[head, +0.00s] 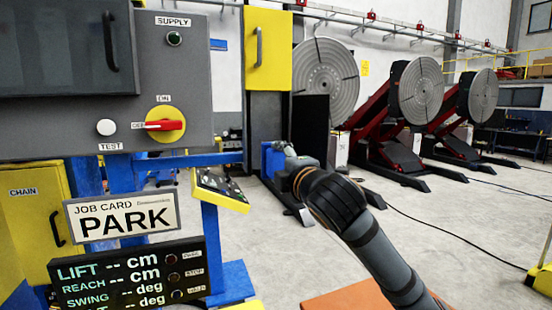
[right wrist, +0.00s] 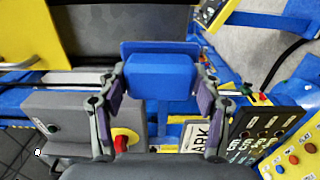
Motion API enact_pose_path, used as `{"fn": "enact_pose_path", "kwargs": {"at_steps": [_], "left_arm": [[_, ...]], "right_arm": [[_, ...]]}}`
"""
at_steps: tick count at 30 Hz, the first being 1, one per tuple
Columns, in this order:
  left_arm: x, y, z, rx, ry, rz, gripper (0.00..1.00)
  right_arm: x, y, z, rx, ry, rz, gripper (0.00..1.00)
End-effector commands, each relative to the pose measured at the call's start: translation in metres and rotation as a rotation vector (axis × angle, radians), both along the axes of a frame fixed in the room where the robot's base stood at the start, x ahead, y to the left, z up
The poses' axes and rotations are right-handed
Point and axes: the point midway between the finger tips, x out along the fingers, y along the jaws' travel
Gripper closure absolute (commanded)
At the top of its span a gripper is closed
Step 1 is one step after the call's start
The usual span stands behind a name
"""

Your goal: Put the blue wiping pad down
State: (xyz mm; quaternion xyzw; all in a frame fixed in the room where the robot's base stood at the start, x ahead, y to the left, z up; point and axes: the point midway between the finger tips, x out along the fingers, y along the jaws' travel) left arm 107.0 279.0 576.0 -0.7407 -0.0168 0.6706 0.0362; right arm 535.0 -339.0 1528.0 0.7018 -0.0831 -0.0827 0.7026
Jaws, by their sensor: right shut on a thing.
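The blue wiping pad (right wrist: 162,72) is a blue block with a wider, thin blue plate at its far side. It sits between the two fingers of my right gripper (right wrist: 160,92), which is shut on it. In the head view the pad (head: 268,158) shows small, ahead of my right gripper (head: 281,150), held in the air to the right of the control stand. The gripper's fingers are partly hidden there by my own wrist. I cannot tell from these views what lies directly under the pad. My left gripper is not in view.
The grey switch panel (head: 185,70) with a red switch (head: 165,125) stands at the left. Below are the PARK job card (head: 121,216), a black readout (head: 130,277) and a yellow button box (head: 221,190). A yellow cabinet (head: 268,50) and disc positioners (head: 416,88) stand behind. Open floor lies right.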

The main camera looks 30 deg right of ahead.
Motion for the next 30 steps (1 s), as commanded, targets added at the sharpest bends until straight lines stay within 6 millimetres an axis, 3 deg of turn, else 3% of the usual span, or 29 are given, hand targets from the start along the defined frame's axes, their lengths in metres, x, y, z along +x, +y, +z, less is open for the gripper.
{"fn": "enact_pose_path", "kwargs": {"at_steps": [10,14,17,22,27,30], "left_arm": [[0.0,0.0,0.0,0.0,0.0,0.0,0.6],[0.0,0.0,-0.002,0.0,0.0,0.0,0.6],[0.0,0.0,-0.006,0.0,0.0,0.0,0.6],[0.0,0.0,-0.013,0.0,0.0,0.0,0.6],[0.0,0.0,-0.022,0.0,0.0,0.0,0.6],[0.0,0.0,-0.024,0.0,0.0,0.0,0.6]], "right_arm": [[0.0,0.0,-0.001,0.0,0.0,0.001,0.6],[0.006,0.008,-0.018,-0.004,0.005,0.034,0.6],[0.015,0.025,-0.052,-0.006,0.014,0.111,0.6],[0.026,0.068,-0.127,0.002,0.016,0.313,0.6],[0.02,0.118,-0.204,0.018,0.01,0.564,0.6],[0.013,0.14,-0.23,0.019,0.003,0.672,0.6]]}}
